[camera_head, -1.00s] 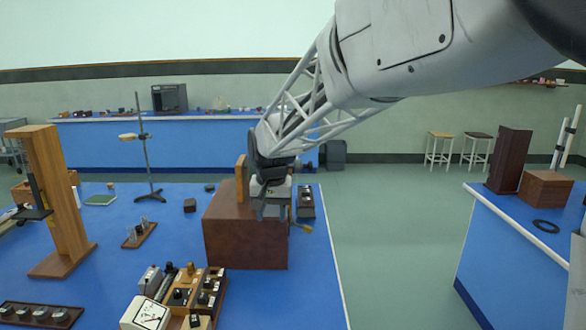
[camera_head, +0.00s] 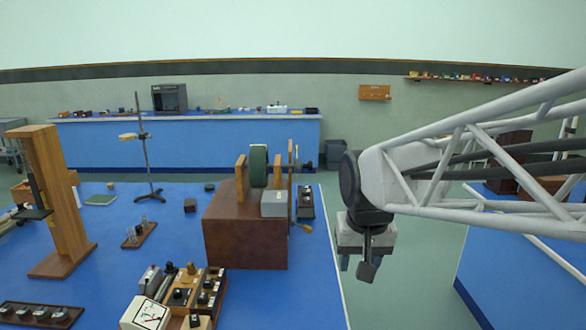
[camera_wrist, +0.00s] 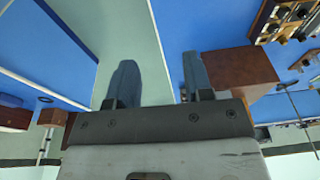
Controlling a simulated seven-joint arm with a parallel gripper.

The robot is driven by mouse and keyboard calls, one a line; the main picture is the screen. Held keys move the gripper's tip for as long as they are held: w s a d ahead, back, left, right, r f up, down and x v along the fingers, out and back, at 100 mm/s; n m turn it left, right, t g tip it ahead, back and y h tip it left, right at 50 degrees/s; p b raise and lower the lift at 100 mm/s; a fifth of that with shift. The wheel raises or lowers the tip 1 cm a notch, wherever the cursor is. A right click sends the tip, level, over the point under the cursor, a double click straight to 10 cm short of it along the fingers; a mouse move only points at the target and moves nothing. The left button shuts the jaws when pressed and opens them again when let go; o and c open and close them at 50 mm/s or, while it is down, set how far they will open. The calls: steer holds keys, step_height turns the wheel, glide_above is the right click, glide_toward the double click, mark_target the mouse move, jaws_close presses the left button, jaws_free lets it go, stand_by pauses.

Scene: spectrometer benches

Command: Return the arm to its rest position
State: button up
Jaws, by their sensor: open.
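My gripper (camera_head: 358,265) hangs over the aisle floor, just right of the blue bench (camera_head: 300,305), in the head view. It points down, and my arm reaches in from the right edge. In the wrist view its two fingers (camera_wrist: 160,85) stand apart with nothing between them. The brown wooden box (camera_head: 245,238) stands on the bench to the left of my gripper. On the box are a green round part (camera_head: 258,165) between wooden uprights and a light grey block (camera_head: 274,204). My gripper touches none of these.
A wooden stand (camera_head: 55,200), a retort stand (camera_head: 146,160) and a meter with switch boxes (camera_head: 147,313) occupy the left bench. Another blue bench (camera_head: 500,265) stands at right, partly behind my arm. Green floor (camera_head: 400,290) lies clear between the benches.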

steer(key=s+d+f, duration=0.2)
steer(key=s+d, duration=0.1)
steer(key=s, duration=0.4)
steer(key=s+d+f, duration=0.2)
steer(key=s+d, duration=0.1)
steer(key=s, duration=0.5)
steer(key=shift+d+f+t, duration=0.2)
steer(key=shift+f+t, duration=0.1)
steer(key=shift+f, duration=0.1)
steer(key=shift+o, duration=0.3)
stand_by(2.3)
